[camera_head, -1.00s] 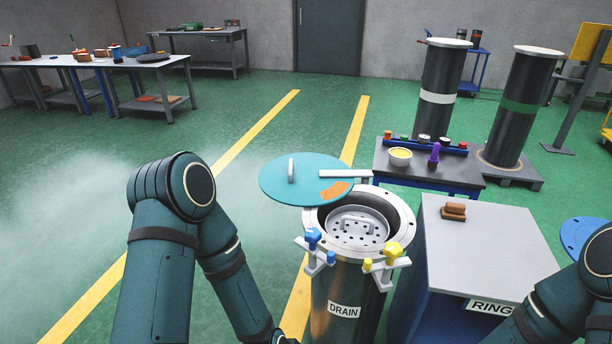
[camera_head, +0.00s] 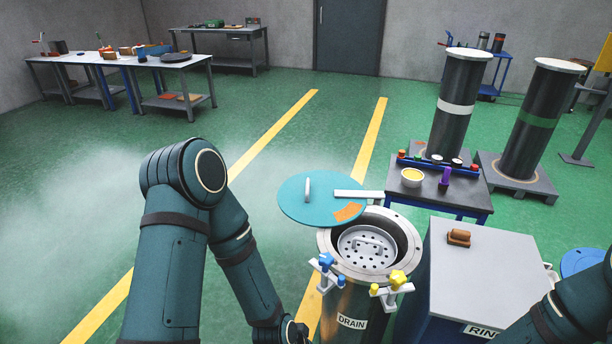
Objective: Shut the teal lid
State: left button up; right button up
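The teal lid (camera_head: 322,199) is a flat disc with a grey upright handle and an orange patch. It is swung out to the left on a light grey arm, leaving the drain cylinder (camera_head: 352,300) open. The cylinder's flanged mouth shows a perforated grey plate with a handle inside. A blue-knobbed clamp (camera_head: 326,270) and a yellow-knobbed clamp (camera_head: 391,289) sit on the near side of its flange. My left arm comes down on the left, with its gripper at or below the bottom edge, left of the cylinder. Neither gripper's fingers can be seen.
A grey cabinet (camera_head: 485,262) marked RING stands right of the cylinder, with a brown block (camera_head: 459,237) on top. Behind is a small table (camera_head: 437,203) with a yellow bowl. Two tall dark cylinders stand farther back. Green floor is free left of the lid.

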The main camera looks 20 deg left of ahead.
aim_at(316, 198)
jog(key=u, duration=0.55)
jog(key=i+j+u, duration=0.1)
jog(key=u, duration=1.05)
jog(key=i+u, duration=0.1)
jog(key=u, duration=1)
jog(key=i+u, duration=0.1)
jog(key=u, duration=0.5)
jog(key=l+u, duration=0.1)
jog(key=u, duration=1)
jog(key=i+l, duration=0.1)
jog(key=l, duration=0.4)
jog(key=i+l, duration=0.1)
jog(key=l, duration=0.35)
jog(key=l+z, duration=0.2)
jog(key=z, duration=0.2)
jog(key=l+z, duration=0.25)
jog(key=z, duration=0.2)
jog(key=l+z, duration=0.2)
jog(key=z, duration=0.2)
jog(key=l+z, duration=0.1)
jog(key=z, duration=0.8)
jog(key=l+z, duration=0.15)
jog(key=z, duration=0.75)
jog(key=i+z, duration=0.1)
jog(key=z, duration=0.35)
jog(key=i+l+z, duration=0.1)
jog(key=z, duration=0.85)
